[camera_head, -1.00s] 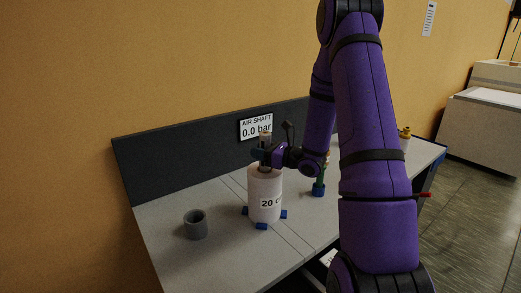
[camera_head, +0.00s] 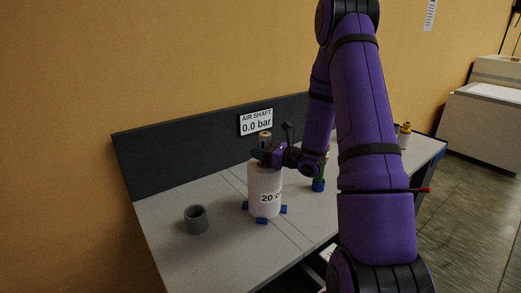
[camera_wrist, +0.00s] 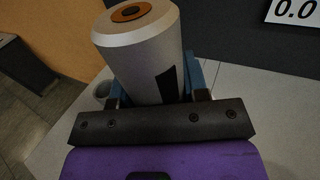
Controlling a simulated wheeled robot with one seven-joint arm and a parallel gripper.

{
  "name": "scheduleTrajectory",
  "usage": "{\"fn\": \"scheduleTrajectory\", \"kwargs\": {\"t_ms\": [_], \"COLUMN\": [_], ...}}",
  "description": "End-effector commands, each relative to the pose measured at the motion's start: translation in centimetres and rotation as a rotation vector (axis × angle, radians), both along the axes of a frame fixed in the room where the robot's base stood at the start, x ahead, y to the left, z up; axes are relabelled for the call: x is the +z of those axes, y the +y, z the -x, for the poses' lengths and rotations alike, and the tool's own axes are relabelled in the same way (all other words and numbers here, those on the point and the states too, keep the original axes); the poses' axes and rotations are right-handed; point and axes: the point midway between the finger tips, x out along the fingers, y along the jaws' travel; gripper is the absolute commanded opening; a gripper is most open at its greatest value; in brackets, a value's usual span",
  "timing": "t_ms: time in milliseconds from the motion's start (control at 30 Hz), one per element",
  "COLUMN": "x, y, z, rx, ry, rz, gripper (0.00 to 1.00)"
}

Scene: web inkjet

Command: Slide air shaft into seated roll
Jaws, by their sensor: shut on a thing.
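The white roll (camera_head: 265,192), marked "20 c…", stands upright on the table between small blue blocks (camera_head: 262,220). The air shaft (camera_head: 265,137) stands upright above it, its top showing over my gripper (camera_head: 263,155). My gripper is shut around the shaft, close over the roll's top. In the wrist view the shaft (camera_wrist: 143,50) is a pale grey cylinder with an orange ring at its end and a black strip, between my two fingers (camera_wrist: 155,92). The shaft's lower part is hidden, and so is the roll's bore.
A grey cup (camera_head: 196,219) stands left of the roll on the grey table (camera_head: 225,260). A dark back panel (camera_head: 190,155) carries a sign (camera_head: 256,122) reading "AIR SHAFT 0.0 bar". A blue-based item (camera_head: 318,185) stands to the right, and a yellow-topped one (camera_head: 404,137) farther right.

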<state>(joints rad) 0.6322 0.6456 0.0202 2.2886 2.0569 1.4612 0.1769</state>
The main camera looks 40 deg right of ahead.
Motion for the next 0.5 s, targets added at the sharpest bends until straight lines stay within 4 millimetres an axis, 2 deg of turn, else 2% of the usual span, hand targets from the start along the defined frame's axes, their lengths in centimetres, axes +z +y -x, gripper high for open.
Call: {"fn": "scheduleTrajectory", "kwargs": {"t_ms": [133, 167, 267, 500], "x": [-0.26, -0.22, -0.22, -0.32], "y": [-0.01, -0.01, 0.0, 0.0], "z": [-0.03, -0.03, -0.02, 0.02], "rx": [0.0, 0.0, 0.0, 0.0], "ry": [-0.001, -0.002, -0.001, 0.001], "rz": [0.0, -0.001, 0.0, 0.0], "gripper": [0.0, 0.48, 0.71, 0.71]}}
